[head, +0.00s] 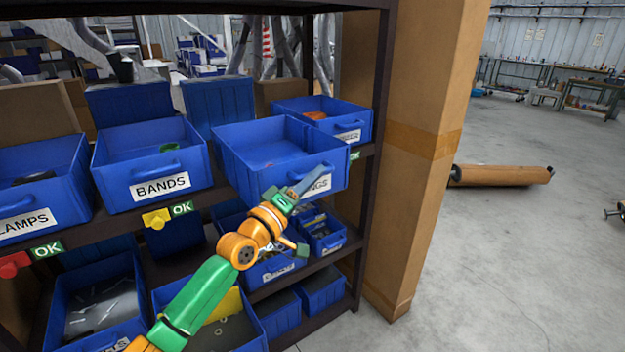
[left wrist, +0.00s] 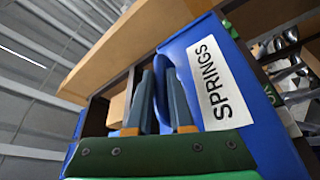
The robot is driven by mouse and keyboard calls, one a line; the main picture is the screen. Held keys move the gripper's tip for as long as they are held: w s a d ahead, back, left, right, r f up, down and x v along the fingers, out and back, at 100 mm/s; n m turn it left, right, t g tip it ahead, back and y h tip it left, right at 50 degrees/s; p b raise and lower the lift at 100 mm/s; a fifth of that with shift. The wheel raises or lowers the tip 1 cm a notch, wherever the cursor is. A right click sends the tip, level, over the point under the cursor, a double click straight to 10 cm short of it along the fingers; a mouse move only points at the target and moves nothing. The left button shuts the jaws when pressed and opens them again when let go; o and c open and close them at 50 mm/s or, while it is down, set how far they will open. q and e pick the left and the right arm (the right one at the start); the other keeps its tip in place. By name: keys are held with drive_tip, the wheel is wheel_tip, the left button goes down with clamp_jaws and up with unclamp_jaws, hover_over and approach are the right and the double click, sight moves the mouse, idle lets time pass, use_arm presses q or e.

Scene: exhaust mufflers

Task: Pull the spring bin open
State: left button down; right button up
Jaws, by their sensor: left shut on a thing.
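The blue spring bin (head: 245,168) is on the upper shelf in the head view, jutting out past the bins beside it. Its inside looks empty in the part that shows. My left gripper (head: 318,174) is at the bin's front, shut on its handle and covering part of the label. In the left wrist view the bin's front (left wrist: 262,125) carries a white SPRINGS label (left wrist: 217,83). The two fingers (left wrist: 162,78) sit at the blue handle there, left of the label. My right gripper is not in view.
The BANDS bin (head: 150,180) stands to the left, and another blue bin (head: 350,112) with an orange item to the right. Lower bins (head: 325,235) sit beneath my arm. A cardboard column (head: 420,150) stands right of the shelf post. Open floor lies farther right.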

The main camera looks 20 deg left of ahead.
use_arm(q)
drive_tip(key=shift+s+d, duration=0.2)
drive_tip(key=shift+d, duration=0.05)
drive_tip(key=c, duration=0.8)
unclamp_jaws()
drive_tip(key=shift+w, duration=0.1)
drive_tip(key=v, duration=0.7)
